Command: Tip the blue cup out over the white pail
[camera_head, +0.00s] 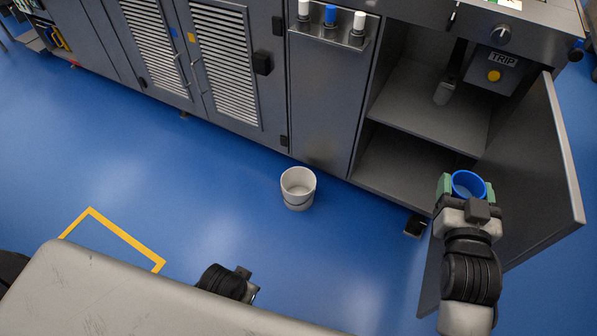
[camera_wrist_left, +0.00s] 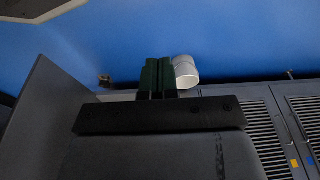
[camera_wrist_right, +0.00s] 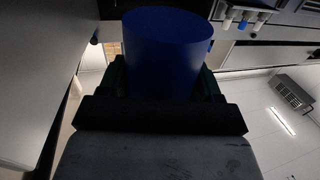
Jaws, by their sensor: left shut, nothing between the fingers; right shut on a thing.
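The blue cup (camera_head: 468,184) is held by my right gripper (camera_head: 466,190), whose green fingers close on its two sides. Its mouth faces up in the head view and a paler blue shows inside; I cannot tell what that is. The cup (camera_wrist_right: 167,50) also fills the middle of the right wrist view. The white pail (camera_head: 298,188) stands upright on the blue floor, well to the left of the cup and apart from it. My left gripper (camera_wrist_left: 158,76) is shut and empty; the pail (camera_wrist_left: 186,72) shows beside its fingers in the left wrist view.
An open cabinet with shelves (camera_head: 425,105) is behind the cup, its door (camera_head: 540,170) swung out just to the right. Grey cabinets (camera_head: 215,55) line the back. Yellow tape (camera_head: 125,240) marks the floor at left. The floor around the pail is clear.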

